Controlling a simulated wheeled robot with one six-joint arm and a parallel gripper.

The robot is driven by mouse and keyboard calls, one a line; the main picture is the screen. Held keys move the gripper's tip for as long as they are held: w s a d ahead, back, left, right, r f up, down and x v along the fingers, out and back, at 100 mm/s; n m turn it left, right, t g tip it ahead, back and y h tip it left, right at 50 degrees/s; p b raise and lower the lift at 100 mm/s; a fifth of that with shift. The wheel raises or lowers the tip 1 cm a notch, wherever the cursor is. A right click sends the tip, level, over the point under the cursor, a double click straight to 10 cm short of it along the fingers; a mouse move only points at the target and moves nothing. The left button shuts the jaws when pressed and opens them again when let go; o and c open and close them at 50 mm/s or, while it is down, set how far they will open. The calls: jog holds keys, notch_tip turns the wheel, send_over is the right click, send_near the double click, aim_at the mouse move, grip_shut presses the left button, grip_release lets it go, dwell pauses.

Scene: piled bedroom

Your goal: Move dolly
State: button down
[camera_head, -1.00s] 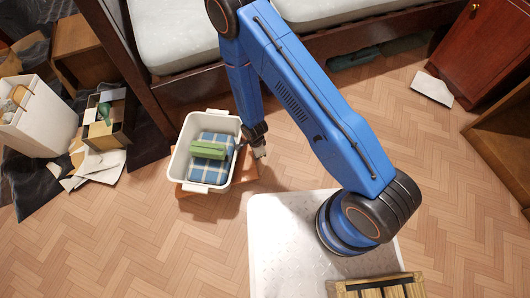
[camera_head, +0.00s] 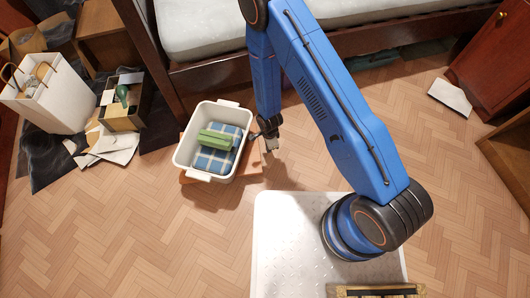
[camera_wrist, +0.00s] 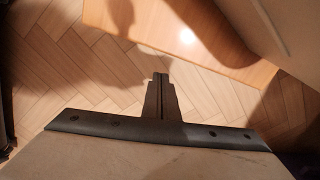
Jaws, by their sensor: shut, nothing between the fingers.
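The dolly (camera_head: 247,166) is a low, flat orange-brown board on the floor. A white tub (camera_head: 183,158) stands on it and hides most of it. In the tub lie a blue checked cloth item (camera_head: 210,161) and a green block-like thing (camera_head: 215,139). My gripper (camera_head: 271,150) is shut and empty, pointing down just right of the tub, close to the dolly's right edge. In the wrist view, my gripper (camera_wrist: 160,77) is over the floor, with the dolly's edge (camera_wrist: 200,38) beyond it. I cannot tell whether they touch.
A bed (camera_head: 215,73) runs along the back. At left are a white bag (camera_head: 50,98), an open box (camera_head: 124,116) and loose papers (camera_head: 108,148). A paper (camera_head: 450,96) lies near the red-brown cabinet (camera_head: 490,62) at right. The floor in front of the dolly is clear.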

notch_tip(320, 180, up, 10)
jog(key=shift+d, duration=0.4)
jog(key=shift+w, duration=0.1)
jog(key=c, duration=1.5)
grip_release()
